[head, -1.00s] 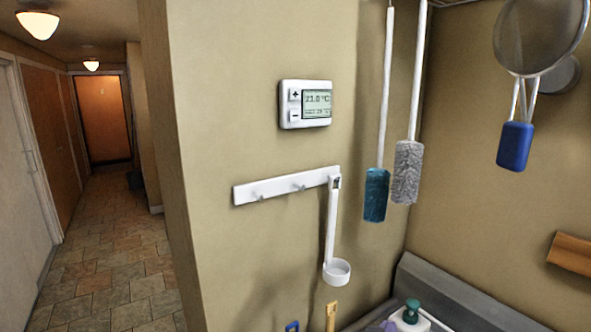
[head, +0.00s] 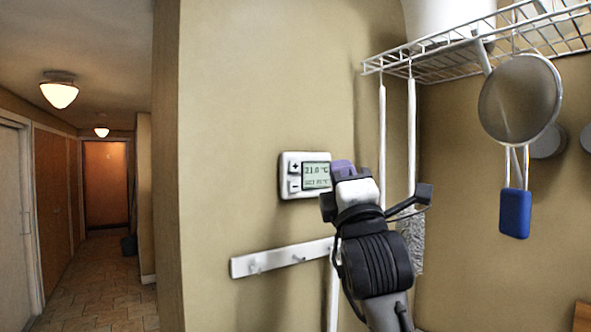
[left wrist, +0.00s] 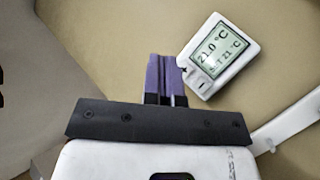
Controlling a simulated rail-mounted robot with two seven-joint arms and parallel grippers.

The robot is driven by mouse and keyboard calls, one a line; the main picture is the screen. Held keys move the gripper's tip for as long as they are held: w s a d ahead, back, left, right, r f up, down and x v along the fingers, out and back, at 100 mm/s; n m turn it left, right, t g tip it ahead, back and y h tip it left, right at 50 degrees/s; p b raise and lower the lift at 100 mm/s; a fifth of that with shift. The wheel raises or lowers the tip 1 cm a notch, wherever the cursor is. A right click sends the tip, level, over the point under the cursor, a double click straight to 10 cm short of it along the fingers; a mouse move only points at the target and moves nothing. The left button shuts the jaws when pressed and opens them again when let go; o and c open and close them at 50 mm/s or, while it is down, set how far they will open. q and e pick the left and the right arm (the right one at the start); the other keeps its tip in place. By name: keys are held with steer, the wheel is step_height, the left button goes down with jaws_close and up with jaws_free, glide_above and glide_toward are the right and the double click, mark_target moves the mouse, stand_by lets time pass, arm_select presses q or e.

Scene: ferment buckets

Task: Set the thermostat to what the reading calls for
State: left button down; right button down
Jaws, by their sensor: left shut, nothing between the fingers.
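The white thermostat (head: 303,177) is on the beige wall, with a plus button above a minus button left of its screen. The top line reads 21.0 °C. In the left wrist view the thermostat (left wrist: 222,57) appears tilted, and its smaller lower line seems to read set 21 °C. My left gripper (head: 343,167) has purple fingers and is shut and empty. In the head view it overlaps the thermostat's right edge. In the left wrist view the fingertips (left wrist: 163,62) lie beside the thermostat's button side. I cannot tell whether they touch it. My right gripper is out of view.
A white hook rail (head: 280,258) is below the thermostat. A wire shelf (head: 470,48), long-handled brushes and a strainer (head: 520,98) with a blue handle are to the right. A hallway (head: 95,290) opens on the left.

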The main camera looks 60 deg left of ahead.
mark_target(295, 166)
arm_select(q)
steer(key=shift+s+r, duration=0.1)
steer(key=shift+r, duration=0.1)
steer(key=a, duration=0.3)
steer(key=a+p, duration=0.1)
steer(key=a, duration=0.1)
steer(key=s+a, duration=0.1)
steer(key=a, duration=0.2)
steer(key=shift+s+a+p, duration=0.1)
steer(key=shift+a+p, duration=0.2)
steer(key=shift+a, duration=0.05)
stand_by(0.6)
stand_by(0.6)
stand_by(0.9)
